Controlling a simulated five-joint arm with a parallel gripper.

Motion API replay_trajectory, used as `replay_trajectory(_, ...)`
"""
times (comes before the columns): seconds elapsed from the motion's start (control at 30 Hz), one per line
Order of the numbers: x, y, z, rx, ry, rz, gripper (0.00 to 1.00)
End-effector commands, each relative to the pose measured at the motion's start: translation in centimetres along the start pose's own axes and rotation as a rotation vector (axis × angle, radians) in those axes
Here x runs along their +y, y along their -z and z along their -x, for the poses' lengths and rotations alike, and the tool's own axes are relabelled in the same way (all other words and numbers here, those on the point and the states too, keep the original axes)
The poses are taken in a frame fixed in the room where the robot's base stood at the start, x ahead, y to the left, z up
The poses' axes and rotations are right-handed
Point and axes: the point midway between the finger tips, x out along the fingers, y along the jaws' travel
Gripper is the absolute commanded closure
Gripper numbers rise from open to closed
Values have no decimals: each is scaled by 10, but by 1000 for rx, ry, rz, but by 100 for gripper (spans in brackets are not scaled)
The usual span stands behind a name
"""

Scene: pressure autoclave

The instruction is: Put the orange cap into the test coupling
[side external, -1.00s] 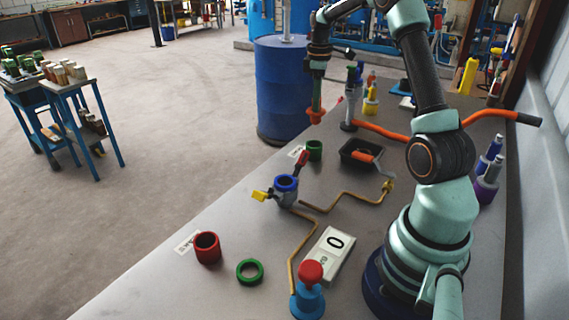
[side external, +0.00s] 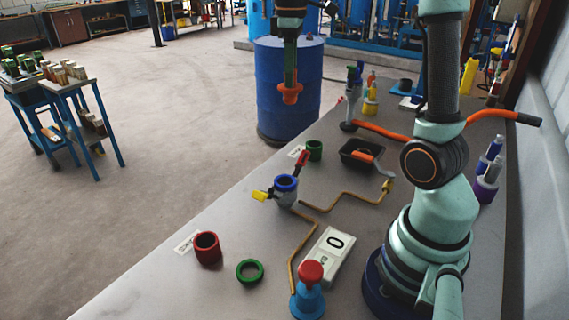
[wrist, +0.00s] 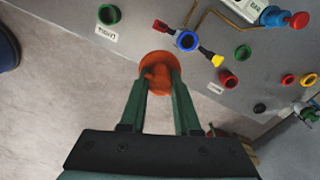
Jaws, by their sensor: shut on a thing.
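My gripper (side external: 290,84) is shut on the orange cap (side external: 290,95) and holds it in the air, in front of the blue drum and above the table's far-left edge in the side view. In the wrist view the orange cap (wrist: 157,70) sits between the green fingers of my gripper (wrist: 158,82). The test coupling (side external: 286,188) stands on the table, a grey fitting with a blue ring on top, a red handle and a yellow handle. It also shows in the wrist view (wrist: 187,41), ahead and right of the cap, apart from it.
A red cup (side external: 207,248), a green ring (side external: 249,271) and a green cup (side external: 314,150) stand around the coupling.

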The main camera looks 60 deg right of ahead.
Motion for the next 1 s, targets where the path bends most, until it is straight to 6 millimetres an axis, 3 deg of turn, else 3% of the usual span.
replay_trajectory(0.03, -20, 2, 3, 3, -2, 8, 100)
replay_trajectory(0.2, -60, 0, 3, 2, -2, 4, 100)
replay_trajectory(0.47, -80, -3, -11, -2, 1, -2, 100)
replay_trajectory(1.0, -79, -4, -136, -4, 3, -1, 100)
